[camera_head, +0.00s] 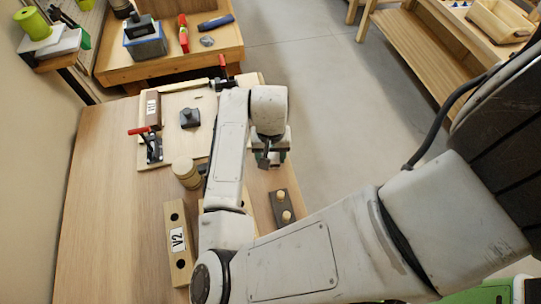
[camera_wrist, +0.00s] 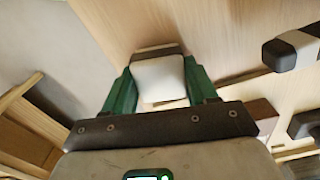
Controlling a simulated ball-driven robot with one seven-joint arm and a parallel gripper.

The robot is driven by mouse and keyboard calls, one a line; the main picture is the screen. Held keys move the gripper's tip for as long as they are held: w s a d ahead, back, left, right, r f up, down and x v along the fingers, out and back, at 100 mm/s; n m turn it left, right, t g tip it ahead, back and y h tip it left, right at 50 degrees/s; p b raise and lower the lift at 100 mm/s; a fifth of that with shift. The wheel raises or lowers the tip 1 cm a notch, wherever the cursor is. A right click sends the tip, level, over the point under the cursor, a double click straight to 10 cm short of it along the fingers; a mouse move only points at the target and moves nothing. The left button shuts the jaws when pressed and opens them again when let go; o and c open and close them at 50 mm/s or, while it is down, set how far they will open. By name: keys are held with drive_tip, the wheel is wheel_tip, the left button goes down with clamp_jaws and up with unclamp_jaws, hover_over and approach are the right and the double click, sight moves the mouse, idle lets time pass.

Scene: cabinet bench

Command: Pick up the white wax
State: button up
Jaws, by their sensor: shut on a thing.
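The white wax (camera_wrist: 160,80) is a pale, rounded block between the two green fingers of my gripper (camera_wrist: 162,88) in the wrist view. The fingers touch its left and right sides, and my gripper is shut on it. In the head view my gripper (camera_head: 266,162) hangs near the right edge of the wooden bench (camera_head: 110,215). The wax cannot be made out there, as my gripper and arm cover it. How far it is above the bench is hard to tell.
A wooden block marked V2 (camera_head: 178,240), a round wooden jar (camera_head: 186,173) and a dark block with two pegs (camera_head: 282,207) stand on the bench. A board with red-handled clamps (camera_head: 152,143) lies farther back. The bench's left part is clear.

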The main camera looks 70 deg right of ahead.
drive_tip(key=shift+r, duration=0.55)
drive_tip(key=s+d+r, duration=0.4)
drive_tip(key=s+r, duration=0.8)
drive_tip(key=s, duration=0.1)
drive_tip(key=shift+s, duration=0.25)
drive_tip(key=o, duration=0.5)
drive_tip(key=c, duration=0.4)
drive_tip(key=shift+o, duration=0.2)
